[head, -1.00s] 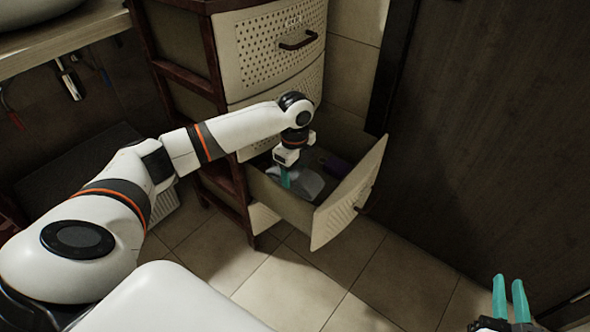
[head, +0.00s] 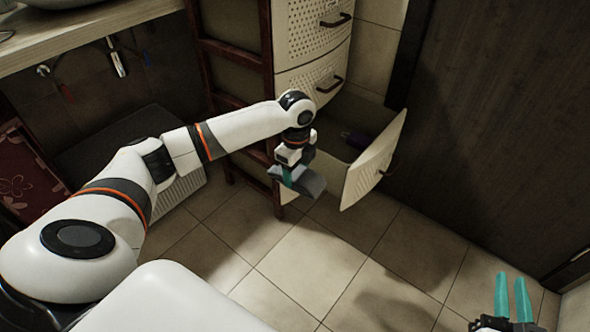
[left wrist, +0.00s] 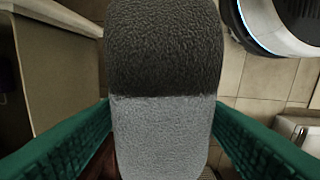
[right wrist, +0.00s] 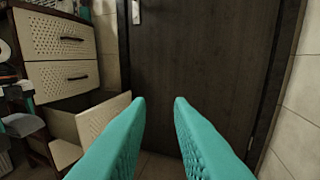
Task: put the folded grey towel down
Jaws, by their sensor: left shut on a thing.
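The folded grey towel (head: 310,183) hangs in my left gripper (head: 288,177), in front of and to the left of the open bottom drawer (head: 376,160), above the floor. In the left wrist view the towel (left wrist: 165,50) fills the middle, dark on its upper part and lighter below, with a green finger on each side. It also shows at the left edge of the right wrist view (right wrist: 22,124). My right gripper (head: 512,280) is open and empty at the lower right; its two green fingers stand apart in the right wrist view (right wrist: 159,100).
A dark purple item (head: 357,140) lies in the open drawer. A dark door (head: 490,130) stands to the right. A counter (head: 90,38) and a dark-topped box (head: 105,150) are at the left. The tiled floor (head: 310,255) in front is clear.

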